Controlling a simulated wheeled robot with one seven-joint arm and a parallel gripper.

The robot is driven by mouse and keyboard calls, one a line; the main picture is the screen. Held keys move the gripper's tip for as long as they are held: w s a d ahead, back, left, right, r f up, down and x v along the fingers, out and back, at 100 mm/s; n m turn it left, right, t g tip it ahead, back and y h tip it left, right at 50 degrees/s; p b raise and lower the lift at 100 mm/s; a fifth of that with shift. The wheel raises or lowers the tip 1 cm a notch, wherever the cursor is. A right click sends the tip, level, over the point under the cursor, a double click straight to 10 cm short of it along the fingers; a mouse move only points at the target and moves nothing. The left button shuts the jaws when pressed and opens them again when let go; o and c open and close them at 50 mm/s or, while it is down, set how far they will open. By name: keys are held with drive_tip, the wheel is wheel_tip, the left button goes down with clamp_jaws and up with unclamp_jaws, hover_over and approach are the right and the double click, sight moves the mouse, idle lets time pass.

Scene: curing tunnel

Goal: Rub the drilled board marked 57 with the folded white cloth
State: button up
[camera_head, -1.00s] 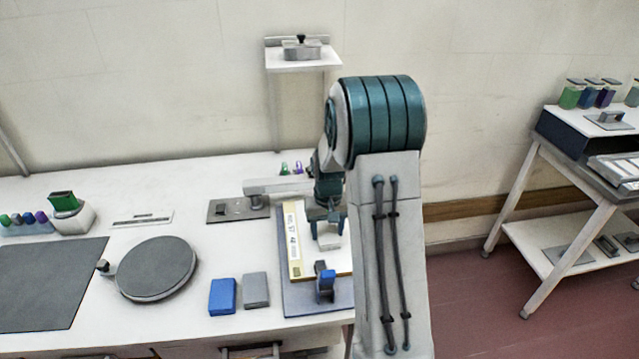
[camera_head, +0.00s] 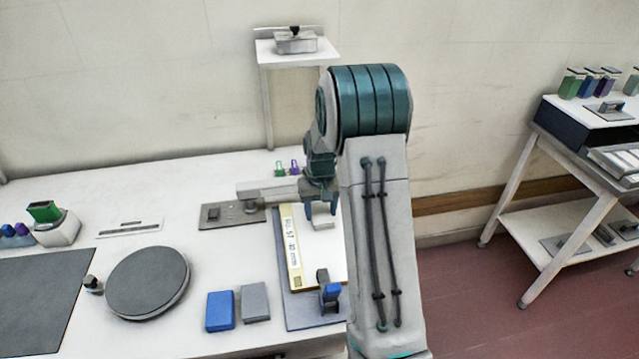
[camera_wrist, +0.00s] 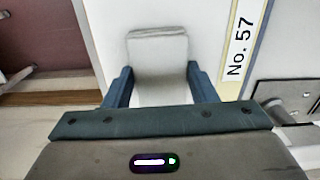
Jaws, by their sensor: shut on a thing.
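The folded white cloth (camera_wrist: 158,70) is between the two fingers of my gripper (camera_wrist: 162,90) in the wrist view, and my gripper is shut on it. In the head view the cloth (camera_head: 322,214) shows below my gripper (camera_head: 318,198), over the white face of the board. The board (camera_head: 312,268) has a pale yellow edge strip with a label; the wrist view reads "No. 57" on the board's strip (camera_wrist: 240,45). The board lies on a grey-blue base with a blue clamp (camera_head: 330,292) at its near end. I cannot tell whether the cloth touches the board. Part of the board is hidden behind my arm.
A blue block (camera_head: 220,311) and a grey block (camera_head: 255,302) lie left of the board. A round grey turntable (camera_head: 148,282) and a dark mat (camera_head: 40,300) are farther left. A metal bar fixture (camera_head: 232,214) stands behind. A cart (camera_head: 590,190) is at the right.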

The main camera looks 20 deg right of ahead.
drive_tip(key=r, duration=0.1)
drive_tip(key=r+p, duration=0.1)
drive_tip(key=r, duration=0.2)
drive_tip(key=shift+s+a, duration=0.1)
drive_tip(key=shift+s, duration=0.2)
drive_tip(key=shift+w+r+p, duration=0.15)
drive_tip(key=shift+r+p, duration=0.1)
drive_tip(key=shift+p, duration=0.15)
drive_tip(key=shift+r+p, duration=1)
drive_tip(key=shift+r, duration=0.75)
